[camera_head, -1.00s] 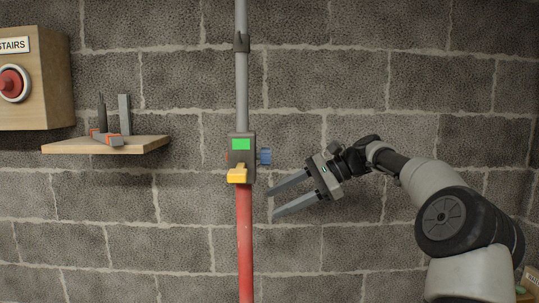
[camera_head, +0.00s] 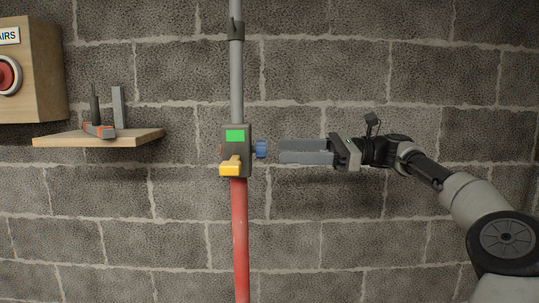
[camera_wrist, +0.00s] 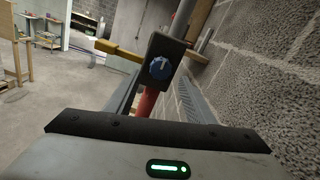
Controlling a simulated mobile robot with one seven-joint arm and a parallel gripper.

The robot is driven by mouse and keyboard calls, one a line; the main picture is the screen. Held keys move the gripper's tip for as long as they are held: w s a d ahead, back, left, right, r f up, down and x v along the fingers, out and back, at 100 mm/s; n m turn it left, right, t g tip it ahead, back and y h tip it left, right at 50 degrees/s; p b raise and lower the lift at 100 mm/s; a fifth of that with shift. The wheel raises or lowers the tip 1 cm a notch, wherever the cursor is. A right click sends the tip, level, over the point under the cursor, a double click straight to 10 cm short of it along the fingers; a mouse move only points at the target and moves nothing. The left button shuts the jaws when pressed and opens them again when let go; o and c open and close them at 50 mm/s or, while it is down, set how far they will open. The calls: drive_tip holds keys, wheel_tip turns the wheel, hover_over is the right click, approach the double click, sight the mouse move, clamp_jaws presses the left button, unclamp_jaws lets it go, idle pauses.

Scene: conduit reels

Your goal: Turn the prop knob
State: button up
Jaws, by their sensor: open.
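The blue knob (camera_head: 261,149) sticks out of the right side of a dark grey box (camera_head: 236,144) on a vertical pipe against the wall. The box has a green panel (camera_head: 235,135) and a yellow lever (camera_head: 231,166). My gripper (camera_head: 282,151) is open and empty, just right of the knob. Its fingers point left at the knob, with a small gap between. In the wrist view the knob (camera_wrist: 161,68) faces me as a round blue dial with a pale mark, above the gripper body. The fingers are partly hidden there.
A wooden shelf (camera_head: 98,138) with a clamp-like tool (camera_head: 99,129) is on the left wall. A red pipe (camera_head: 240,240) runs below the box. The wall is close behind; open floor shows in the wrist view.

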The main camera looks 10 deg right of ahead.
sight(261, 149)
drive_tip(key=shift+w+a, duration=0.2)
drive_tip(key=shift+a, duration=0.7)
drive_tip(key=shift+w+a, duration=0.2)
drive_tip(key=shift+a, duration=0.7)
drive_tip(key=shift+w+a, duration=0.2)
drive_tip(key=shift+a, duration=0.7)
drive_tip(key=c, duration=1.1)
drive_tip(key=shift+o, duration=0.2)
